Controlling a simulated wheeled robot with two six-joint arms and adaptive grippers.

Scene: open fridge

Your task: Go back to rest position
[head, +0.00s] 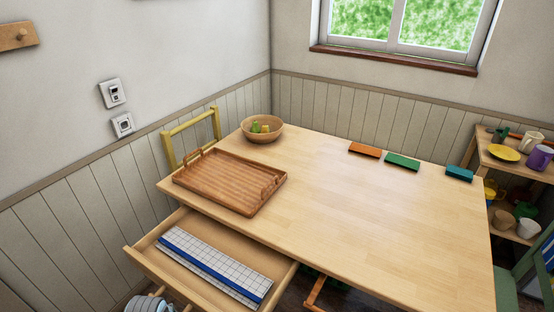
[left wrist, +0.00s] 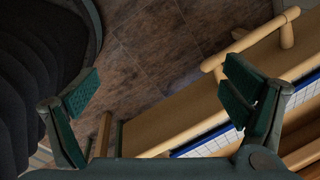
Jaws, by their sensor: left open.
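In the left wrist view my left gripper (left wrist: 160,98) is open, with its two green-padded fingers wide apart and nothing between them. Behind the fingers is the open wooden drawer (left wrist: 185,108) with a rounded wooden handle (left wrist: 250,42). The dark floor (left wrist: 150,45) also shows between the fingers. In the head view the drawer (head: 135,259) is pulled out from the table's front left. A folded white checked cloth (head: 215,262) with a blue stripe lies in it. My left gripper's fingers cannot be made out in the head view. My right gripper is in neither view.
On the table (head: 370,210) are a wooden tray (head: 230,180), a bowl (head: 270,136) with green and yellow items, and orange (head: 365,150), green (head: 402,161) and teal (head: 459,173) blocks. A chair (head: 190,125) stands behind left, a shelf (head: 484,150) right. The table's middle and front are clear.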

